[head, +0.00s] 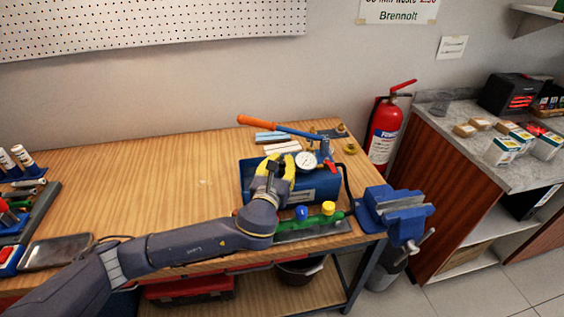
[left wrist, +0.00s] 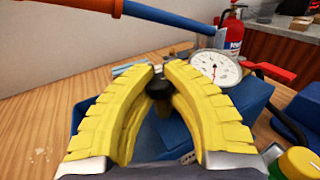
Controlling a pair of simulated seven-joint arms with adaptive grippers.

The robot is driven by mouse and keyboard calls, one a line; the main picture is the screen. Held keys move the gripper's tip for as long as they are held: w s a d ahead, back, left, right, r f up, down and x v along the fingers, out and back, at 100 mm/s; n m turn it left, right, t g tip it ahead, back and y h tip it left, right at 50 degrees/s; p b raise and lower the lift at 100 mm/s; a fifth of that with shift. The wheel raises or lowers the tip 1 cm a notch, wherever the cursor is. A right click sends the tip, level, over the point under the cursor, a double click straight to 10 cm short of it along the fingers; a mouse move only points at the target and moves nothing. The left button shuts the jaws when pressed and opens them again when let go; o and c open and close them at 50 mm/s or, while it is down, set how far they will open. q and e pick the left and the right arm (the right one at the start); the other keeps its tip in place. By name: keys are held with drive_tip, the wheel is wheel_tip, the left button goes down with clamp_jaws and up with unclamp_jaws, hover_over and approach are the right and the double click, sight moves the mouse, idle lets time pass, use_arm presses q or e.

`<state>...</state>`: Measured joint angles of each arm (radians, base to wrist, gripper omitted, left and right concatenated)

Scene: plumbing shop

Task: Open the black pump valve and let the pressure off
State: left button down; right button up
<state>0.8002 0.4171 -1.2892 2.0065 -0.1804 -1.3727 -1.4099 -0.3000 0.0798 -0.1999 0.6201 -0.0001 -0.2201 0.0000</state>
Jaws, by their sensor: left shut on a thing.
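The blue test pump (head: 306,190) stands at the right end of the wooden bench, with a long orange-tipped handle (head: 258,122) over it. A round white gauge (head: 306,161) sits on the pump and shows larger in the left wrist view (left wrist: 215,68); its reading is too small to tell. My left gripper (head: 277,165), with yellow fingers, is over the pump's left part. In the left wrist view its fingers are shut around the black pump valve (left wrist: 160,88), a small dark knob. My right gripper is not in view.
A red lever (left wrist: 267,69) is beside the gauge. A green pipe piece with blue and yellow caps (head: 328,208) lies in front of the pump. A blue vise (head: 397,210) is at the bench corner. The bench's middle (head: 160,200) is clear. A red extinguisher (head: 384,130) stands behind.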

sight(281, 164)
use_arm(q)
drive_tip(key=c, duration=1.6)
unclamp_jaws()
drive_tip(key=shift+w+r, duration=0.1)
drive_tip(key=shift+r, duration=0.6)
drive_tip(key=o, duration=0.5)
drive_tip(key=shift+f, duration=0.1)
drive_tip(key=shift+c, duration=0.2)
drive_tip(key=shift+f, duration=0.2)
drive_tip(key=shift+s+d+f, duration=0.15)
drive_tip(key=shift+s+f, duration=0.2)
drive_tip(key=shift+s, duration=0.55)
drive_tip(key=v, duration=0.5)
drive_tip(key=shift+w+a+r, duration=0.1)
drive_tip(key=shift+a+r, duration=0.1)
drive_tip(key=shift+a, duration=0.15)
drive_tip(key=shift+v, duration=0.8)
drive_tip(key=shift+w+a+r, duration=0.1)
drive_tip(key=shift+w+a, duration=0.05)
drive_tip(key=shift+a, duration=0.05)
